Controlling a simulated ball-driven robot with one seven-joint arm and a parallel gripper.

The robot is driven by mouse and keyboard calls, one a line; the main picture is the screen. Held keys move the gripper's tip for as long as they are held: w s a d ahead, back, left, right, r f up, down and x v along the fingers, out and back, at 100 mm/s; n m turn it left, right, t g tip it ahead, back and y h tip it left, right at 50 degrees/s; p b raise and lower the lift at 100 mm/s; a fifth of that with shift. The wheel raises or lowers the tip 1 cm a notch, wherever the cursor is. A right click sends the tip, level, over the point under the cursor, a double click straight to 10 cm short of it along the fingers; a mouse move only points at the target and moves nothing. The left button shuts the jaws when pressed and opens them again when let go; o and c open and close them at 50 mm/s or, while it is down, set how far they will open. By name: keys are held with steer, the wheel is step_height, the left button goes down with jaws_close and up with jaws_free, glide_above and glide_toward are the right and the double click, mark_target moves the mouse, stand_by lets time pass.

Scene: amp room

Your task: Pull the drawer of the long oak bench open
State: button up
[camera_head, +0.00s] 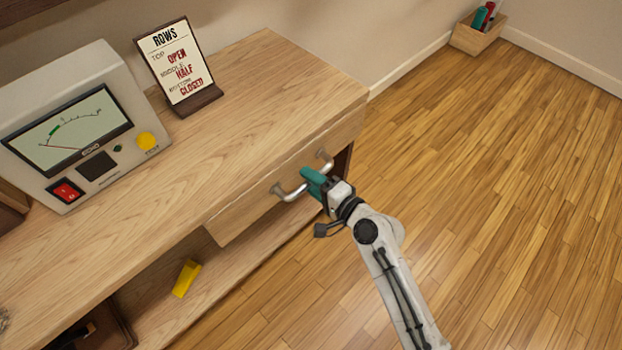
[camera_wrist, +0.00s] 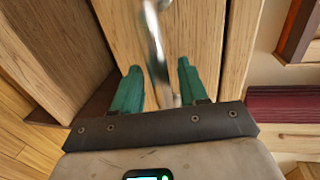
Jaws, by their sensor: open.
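The long oak bench (camera_head: 235,90) runs along the wall in the head view. Its drawer (camera_head: 240,215) has a plain wooden front that looks about flush with the bench top edge. A curved metal bar handle (camera_head: 290,193) sits on the drawer front. My gripper (camera_head: 313,180) is at the handle, its teal fingers covering the middle of the bar. In the wrist view, my open gripper (camera_wrist: 158,84) has one finger on each side of the handle (camera_wrist: 155,38), with gaps visible. Whether either finger touches the bar is unclear.
A meter box (camera_head: 80,120) and a sign stand (camera_head: 178,65) are on the bench top. A yellow block (camera_head: 186,278) lies on the lower shelf (camera_head: 225,285). A small wooden box (camera_head: 475,38) stands by the far wall. The wooden floor (camera_head: 500,200) to the right is clear.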

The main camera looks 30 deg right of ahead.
steer(key=shift+w+a, duration=0.1)
steer(key=shift+w, duration=0.2)
steer(key=shift+c, duration=0.3)
jaws_close()
steer(key=shift+f, duration=0.1)
